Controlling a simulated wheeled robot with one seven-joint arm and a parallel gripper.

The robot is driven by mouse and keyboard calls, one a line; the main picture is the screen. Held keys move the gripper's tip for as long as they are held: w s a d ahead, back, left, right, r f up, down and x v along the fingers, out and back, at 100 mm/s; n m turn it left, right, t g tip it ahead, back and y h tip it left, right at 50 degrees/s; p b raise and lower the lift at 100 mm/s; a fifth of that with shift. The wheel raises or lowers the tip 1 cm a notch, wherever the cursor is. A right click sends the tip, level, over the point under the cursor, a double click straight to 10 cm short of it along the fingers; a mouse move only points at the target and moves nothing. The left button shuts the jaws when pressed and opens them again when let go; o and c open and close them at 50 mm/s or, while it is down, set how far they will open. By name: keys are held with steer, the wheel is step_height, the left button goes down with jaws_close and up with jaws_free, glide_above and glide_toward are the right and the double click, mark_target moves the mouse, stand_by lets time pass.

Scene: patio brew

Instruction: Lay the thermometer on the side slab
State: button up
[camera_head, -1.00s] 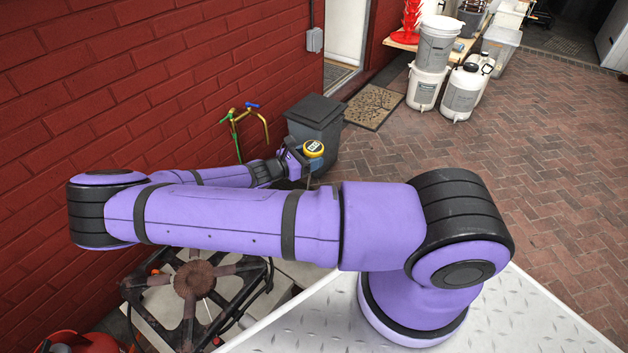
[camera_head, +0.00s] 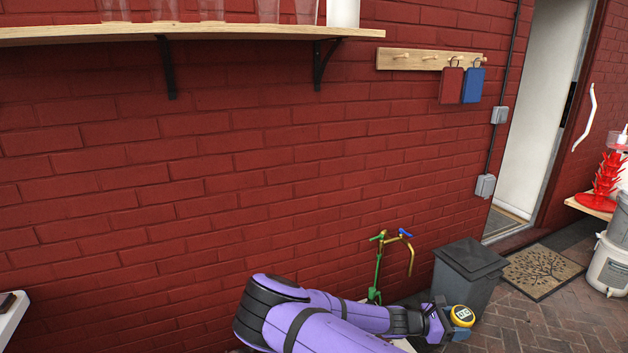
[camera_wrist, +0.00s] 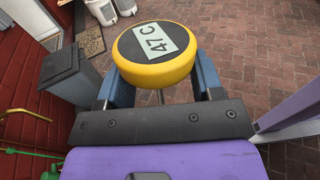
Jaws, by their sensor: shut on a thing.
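The thermometer (camera_head: 462,315) is a round yellow dial with a dark face at the end of my arm in the head view. In the wrist view the thermometer (camera_wrist: 155,58) has a pale display reading 47 C and a thin probe running down below the head. My gripper (camera_head: 443,322) is shut on it, with one finger on each side in the wrist view. It is held in the air in front of the grey bin. I cannot make out the side slab for certain; a small pale patch shows under my arm at the bottom.
The grey lidded bin (camera_head: 468,275) stands close behind the gripper. A green and brass tap stand (camera_head: 377,270) is left of it by the red brick wall. A doormat (camera_head: 540,272) lies at the door. A shelf (camera_head: 200,33) with glasses hangs high. Brick paving (camera_head: 540,330) at right is clear.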

glide_above(444, 351)
steer(key=s, duration=0.1)
step_height(444, 351, down, 6)
steer(key=shift+s+r, duration=0.1)
stand_by(0.3)
